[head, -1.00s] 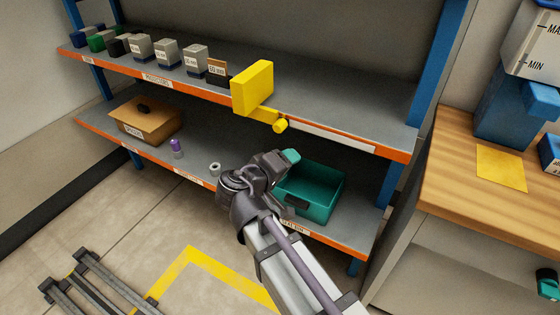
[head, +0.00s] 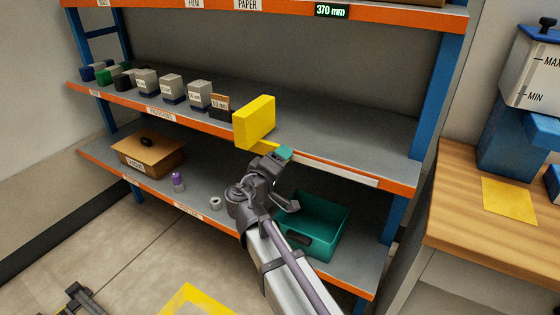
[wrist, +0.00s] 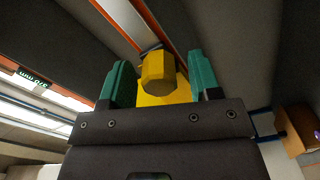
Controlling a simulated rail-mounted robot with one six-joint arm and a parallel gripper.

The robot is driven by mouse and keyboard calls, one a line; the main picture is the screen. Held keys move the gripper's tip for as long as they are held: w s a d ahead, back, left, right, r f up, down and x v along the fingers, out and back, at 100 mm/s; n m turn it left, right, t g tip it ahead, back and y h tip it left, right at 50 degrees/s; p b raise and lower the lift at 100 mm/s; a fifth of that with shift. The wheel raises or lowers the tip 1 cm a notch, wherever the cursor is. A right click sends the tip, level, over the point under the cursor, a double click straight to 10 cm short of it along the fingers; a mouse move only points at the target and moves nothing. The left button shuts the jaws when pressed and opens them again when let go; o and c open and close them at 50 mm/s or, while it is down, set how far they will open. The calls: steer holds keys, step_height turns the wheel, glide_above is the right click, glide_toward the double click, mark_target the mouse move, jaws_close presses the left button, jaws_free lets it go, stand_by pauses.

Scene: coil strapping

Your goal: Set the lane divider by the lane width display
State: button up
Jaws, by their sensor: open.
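The lane divider is a yellow block (head: 255,121) at the front edge of the middle shelf, with a yellow arm and knob low at its right. The lane width display (head: 331,11) on the upper shelf's edge reads 370 mm. It also shows, turned, in the wrist view (wrist: 32,79). My gripper (head: 284,166) is at the divider's knob, hiding it in the head view. In the wrist view, the yellow knob (wrist: 158,73) sits between my two teal fingertips (wrist: 159,82). The fingers are open with gaps on both sides of the knob.
Several small boxes (head: 172,88) stand on the middle shelf (head: 335,132) left of the divider; its right part is clear. Below are a teal bin (head: 336,221), a cardboard box (head: 150,153), a purple bottle (head: 178,182) and a grey ring (head: 216,204). A wooden bench (head: 465,215) stands at right.

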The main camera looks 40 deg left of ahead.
steer(key=shift+c, duration=0.5)
steer(key=shift+a, duration=0.1)
steer(key=c, duration=0.9)
steer(key=shift+a, duration=1.45)
steer(key=shift+c, duration=0.2)
steer(key=o, duration=1)
steer(key=shift+s+r, duration=0.1)
steer(key=shift+o, duration=0.2)
steer(key=s+d, duration=0.1)
steer(key=s, duration=0.9)
steer(key=shift+s, duration=0.4)
steer(key=shift+d, duration=0.1)
